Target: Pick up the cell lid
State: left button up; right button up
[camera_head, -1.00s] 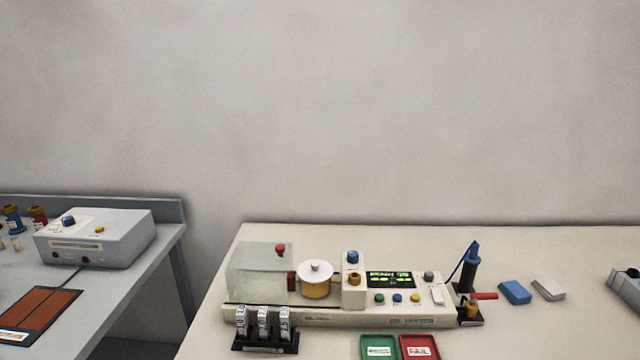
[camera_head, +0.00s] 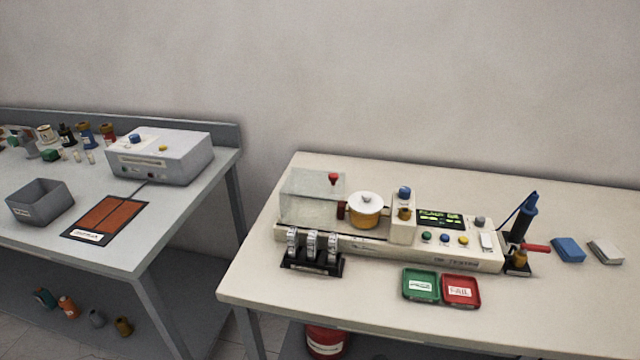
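The cell lid (camera_head: 367,198) is a white disc with a small knob on top. It sits on the yellow round cell (camera_head: 366,218), which stands on the white tester (camera_head: 460,250) on the right table. The cell is between the clear box (camera_head: 312,196) on its left and the tester's upright block with blue and amber knobs on its right. Neither of my grippers shows in the head view.
A black rack with vials (camera_head: 313,262), a green tray (camera_head: 421,297) and a red tray (camera_head: 461,304) stand before the tester. A black probe stand (camera_head: 520,240), a blue block (camera_head: 568,249) and a white block (camera_head: 606,252) are at right. The left table holds a grey box (camera_head: 160,158) and bin.

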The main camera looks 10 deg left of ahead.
aim_at(366, 203)
jog(key=i+j+z, duration=0.15)
jog(key=j+z, duration=0.15)
jog(key=j, duration=0.35)
jog(key=j+z, duration=0.3)
jog(key=j, duration=0.4)
jog(key=i, duration=0.05)
